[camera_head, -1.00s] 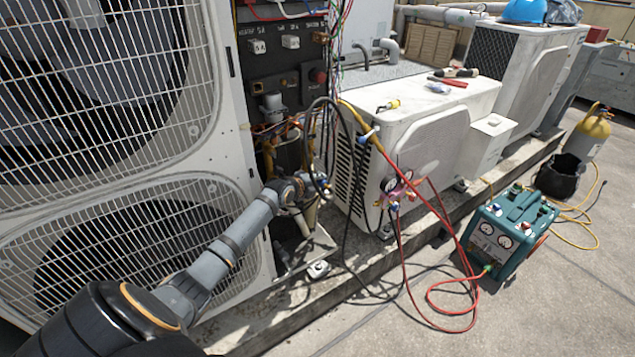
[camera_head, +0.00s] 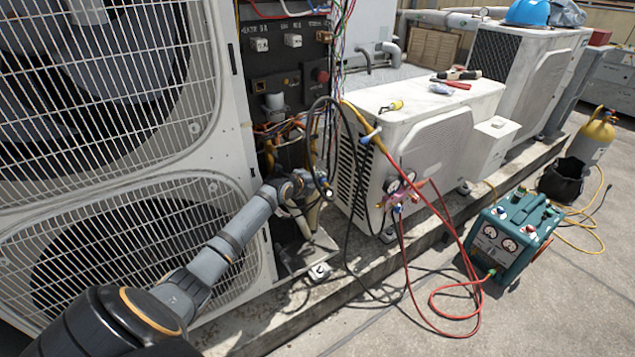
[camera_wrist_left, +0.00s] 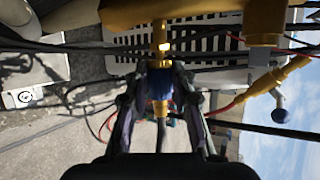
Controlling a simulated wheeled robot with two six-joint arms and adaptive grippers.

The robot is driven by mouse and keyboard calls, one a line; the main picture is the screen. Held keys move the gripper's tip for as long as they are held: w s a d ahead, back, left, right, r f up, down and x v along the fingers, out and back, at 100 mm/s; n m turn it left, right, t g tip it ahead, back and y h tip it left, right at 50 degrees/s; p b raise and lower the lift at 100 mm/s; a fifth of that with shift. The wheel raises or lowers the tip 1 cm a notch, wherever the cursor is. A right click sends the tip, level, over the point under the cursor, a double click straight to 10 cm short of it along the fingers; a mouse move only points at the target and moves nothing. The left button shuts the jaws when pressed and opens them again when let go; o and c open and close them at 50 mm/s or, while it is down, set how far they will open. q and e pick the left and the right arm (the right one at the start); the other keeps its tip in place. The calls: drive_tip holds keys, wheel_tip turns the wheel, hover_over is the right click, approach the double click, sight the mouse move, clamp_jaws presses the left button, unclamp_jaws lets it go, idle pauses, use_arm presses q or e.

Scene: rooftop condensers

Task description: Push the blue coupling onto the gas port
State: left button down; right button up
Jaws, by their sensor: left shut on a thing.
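My left gripper (camera_head: 320,189) is low in front of the open pipe bay of the large unit, its tips small and partly lost among hoses. In the left wrist view its two fingers (camera_wrist_left: 161,92) are closed on the blue coupling (camera_wrist_left: 160,84), one finger on each side. A brass stem (camera_wrist_left: 159,36), which looks like the gas port, hangs from the yellow-brown pipework straight above the coupling in that view. The two are in line. I cannot tell whether the coupling touches or covers the stem's end. A brass end shows below the coupling. My right gripper is not in view.
A black hose (camera_head: 346,235) loops down beside the gripper. A gauge manifold (camera_head: 398,190) with red hoses hangs at the small condenser (camera_head: 430,135). A teal recovery machine (camera_head: 509,236) stands on the open floor at right. Dark cables cross near the coupling in the wrist view.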

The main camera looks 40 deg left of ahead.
use_arm(q)
drive_tip(key=shift+w+a+b, duration=0.2)
drive_tip(key=shift+a+b, duration=0.25)
drive_tip(key=shift+b, duration=0.1)
idle(0.8)
drive_tip(key=c, duration=1.1)
unclamp_jaws()
drive_tip(key=shift+o, duration=0.2)
drive_tip(key=d+p, duration=0.1)
drive_tip(key=s+d+p, duration=0.1)
drive_tip(key=shift+d+r+p, duration=0.15)
drive_tip(key=shift+r+p, duration=0.05)
drive_tip(key=shift+p, duration=0.1)
drive_tip(key=d+p, duration=0.1)
drive_tip(key=s+d+p, duration=0.1)
drive_tip(key=d, duration=0.1)
drive_tip(key=s+d+p, duration=0.1)
drive_tip(key=shift+d+f, duration=0.2)
drive_tip(key=shift+d, duration=0.15)
